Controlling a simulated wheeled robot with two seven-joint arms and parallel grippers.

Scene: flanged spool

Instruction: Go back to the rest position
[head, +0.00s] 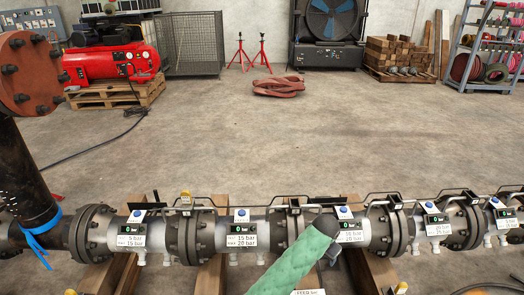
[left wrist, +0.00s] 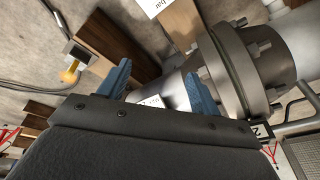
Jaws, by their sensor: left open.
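My left gripper (left wrist: 156,68) shows in the left wrist view as two blue fingers standing apart beyond a dark grey body. It is open, and nothing sits between the fingers. Behind the fingers lies a grey pipe with a bolted flange (left wrist: 228,70); I cannot tell how near the fingers are to it. In the head view the flanged pipe line (head: 262,228) runs across the lower part, with gauges and pressure labels on its spools. A green textured shape with a dark rounded end (head: 300,258) covers part of it. My right gripper is in neither view.
Wooden supports (head: 212,272) stand under the pipe line. A dark upright pipe (head: 25,172) with a blue strap rises at the left.

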